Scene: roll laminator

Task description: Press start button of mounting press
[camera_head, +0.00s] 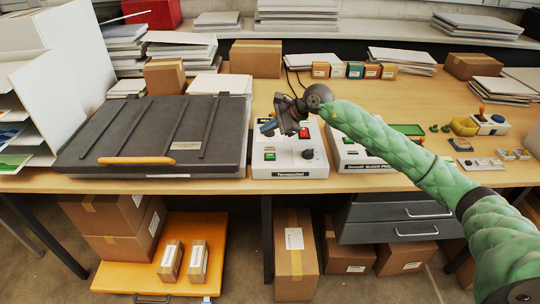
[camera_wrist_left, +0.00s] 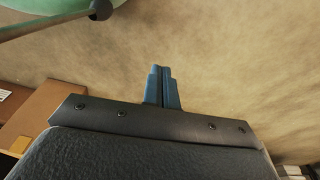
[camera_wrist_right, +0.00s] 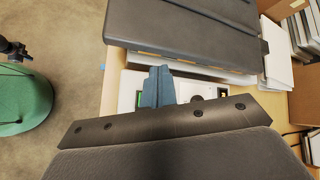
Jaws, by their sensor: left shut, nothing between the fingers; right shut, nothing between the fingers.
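The dark grey mounting press (camera_head: 130,120) lies closed on the left of the table, with an orange handle at its front edge. Right of it stands a white control box (camera_head: 290,172) with a green button (camera_head: 270,156), a red button (camera_head: 304,133) and a black knob. My right gripper (camera_head: 267,128) is shut and empty over the box's left back part, above the green button. In the right wrist view the shut blue fingertips (camera_wrist_right: 158,72) partly cover the box, with some green beside them; contact cannot be told. My left gripper (camera_wrist_left: 160,72) is shut and empty over bare floor.
A second white control box (camera_head: 352,158) stands close to the right, partly under my right arm. Small cartons (camera_head: 346,70) and paper stacks line the table's back. Cartons and an orange platform (camera_head: 210,235) are below the table.

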